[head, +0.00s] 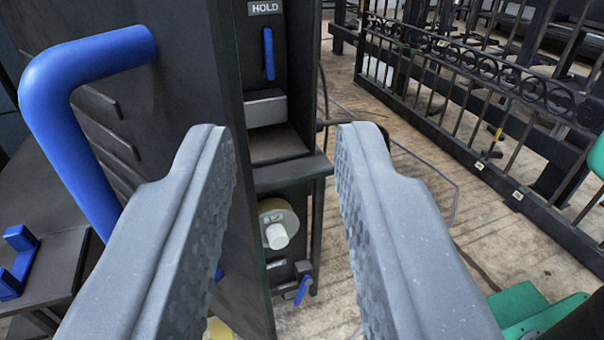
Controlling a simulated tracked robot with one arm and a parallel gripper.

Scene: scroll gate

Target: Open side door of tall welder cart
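The tall dark welder cart (185,60) fills the left and middle of the head view. A dark panel with louvre slots (105,140) carries a thick blue tubular handle (62,120); I cannot tell for sure whether this panel is the side door. Right of its edge, a recess shows a pale spool (277,222), a small blue lever (302,290) and a blue bar (268,54) under a "HOLD" label (265,8). My gripper (283,135) is open, with nothing between its fingers. Its left finger hides part of the panel; the handle lies left of it.
A black scroll-work gate (480,90) stands on the right over a plank floor (430,190). Cables (440,165) trail across the floor. A green object (525,308) sits at the lower right. A dark surface with a blue bracket (18,262) is at the far left.

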